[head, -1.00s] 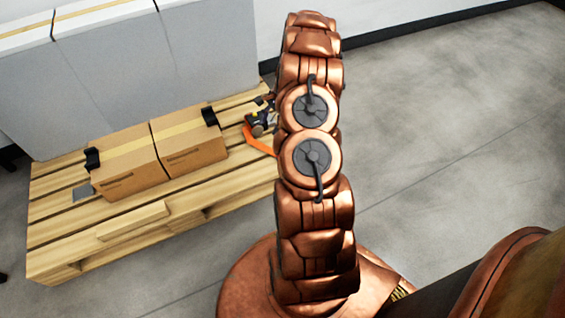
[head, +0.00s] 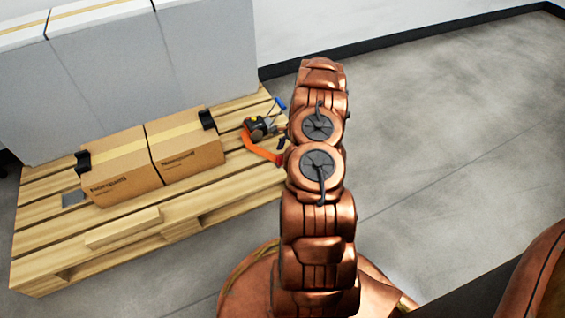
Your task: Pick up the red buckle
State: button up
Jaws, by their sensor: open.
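An orange-red strap (head: 259,150) lies curved near the right end of the wooden pallet (head: 225,187). At its far end is a dark ratchet-like buckle (head: 258,128) with a small yellow part. A blue-tipped piece (head: 280,104) sticks out beside it. No separate red buckle can be made out; part of the strap's right end is close to or behind my arm. My copper-coloured arm rises just right of the strap. My gripper cannot be seen; the arm's upper links seem to hide it.
Two cardboard boxes (head: 125,175) with yellow tape stand on the pallet left of the strap, with black corner pieces (head: 207,120). Large grey boxes (head: 110,72) stand behind them. A loose wood block (head: 124,228) lies at the pallet's front. The floor (head: 450,150) on the right is clear.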

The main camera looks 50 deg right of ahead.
jog(key=b+x, duration=0.1)
jog(key=x, duration=0.2)
jog(key=shift+f, duration=0.25)
grip_shut()
